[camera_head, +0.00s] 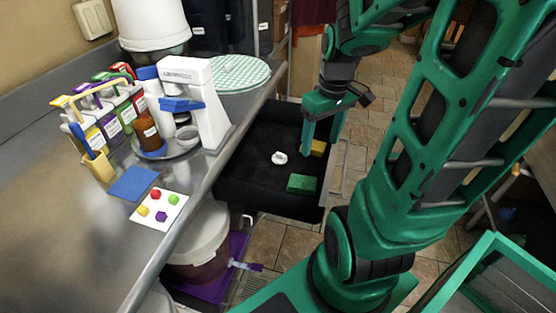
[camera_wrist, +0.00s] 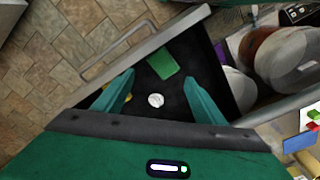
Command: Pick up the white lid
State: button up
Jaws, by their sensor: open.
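The white lid (camera_head: 279,158) is a small round white piece lying on the black floor of an open drawer (camera_head: 240,180). It also shows in the wrist view (camera_wrist: 156,100), between my two fingers in the picture. My gripper (camera_head: 324,132) is open and empty, over the right part of the drawer in the head view. In the wrist view its green fingers (camera_wrist: 158,92) stand apart, with the lid below and beyond them. I cannot tell the exact height above the lid.
A green block (camera_head: 302,183) lies in the drawer near the lid. A yellow block (camera_head: 318,147) is partly hidden by my gripper. The steel counter (camera_head: 75,240) edges the drawer on the left. White buckets (camera_head: 205,235) stand below the counter.

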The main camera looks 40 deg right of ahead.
aim_at(279, 153)
jog(key=w+d+f+n+t+y, duration=0.25)
jog(key=w+f+n, duration=0.55)
jog(key=w, duration=0.6)
jog(key=shift+m, duration=0.5)
jog(key=shift+w+x, duration=0.15)
jog(key=shift+x, duration=2.75)
jog(key=shift+w+x, duration=0.1)
jog(key=shift+x, duration=2.8)
jog(key=shift+r, duration=0.1)
jog(key=shift+c, duration=0.4)
jog(key=c, duration=1)
jog(key=shift+c, duration=0.2)
jog(key=shift+r, duration=0.15)
